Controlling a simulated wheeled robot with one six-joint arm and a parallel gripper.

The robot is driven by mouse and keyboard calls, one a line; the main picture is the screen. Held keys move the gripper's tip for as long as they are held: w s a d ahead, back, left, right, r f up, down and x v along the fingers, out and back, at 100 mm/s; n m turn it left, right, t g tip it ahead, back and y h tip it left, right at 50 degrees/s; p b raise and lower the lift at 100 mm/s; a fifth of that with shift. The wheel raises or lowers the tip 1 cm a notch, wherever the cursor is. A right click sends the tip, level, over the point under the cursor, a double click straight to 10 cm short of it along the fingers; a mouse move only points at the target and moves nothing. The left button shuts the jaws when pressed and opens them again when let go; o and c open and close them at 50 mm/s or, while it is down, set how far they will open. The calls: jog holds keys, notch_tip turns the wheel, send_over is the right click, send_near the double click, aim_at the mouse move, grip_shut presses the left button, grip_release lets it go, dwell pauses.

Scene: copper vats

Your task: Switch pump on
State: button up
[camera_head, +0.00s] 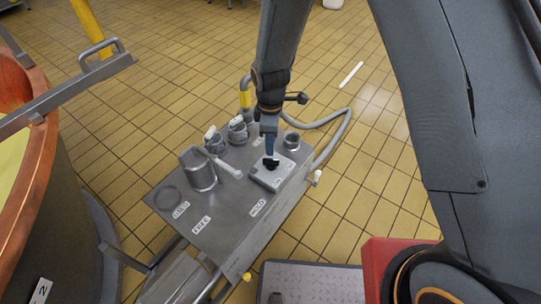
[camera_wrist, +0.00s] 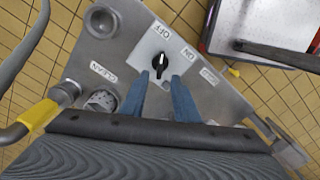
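The pump switch is a black knob (camera_wrist: 160,60) on a light square plate (camera_wrist: 147,48), with an OFF label above it and an ON label to its right in the wrist view. The knob looks upright there, in line with OFF. In the head view the knob (camera_head: 271,164) sits on a grey box (camera_head: 273,179) at the right of the metal cart. My gripper (camera_wrist: 160,76) is open, its two blue fingers apart just below the knob in the wrist view. In the head view my gripper (camera_head: 270,150) is right over the knob; contact cannot be told.
The cart top (camera_head: 225,213) carries a metal jug (camera_head: 202,174), small fittings and an open cup (camera_head: 291,141). A grey hose (camera_head: 325,122) loops behind it. A copper vat (camera_head: 50,165) stands left. Tiled floor is free at the back.

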aim_at(271, 159)
jog(key=shift+f+p, duration=0.3)
jog(key=shift+f, duration=3.25)
jog(key=shift+c, duration=0.3)
grip_shut()
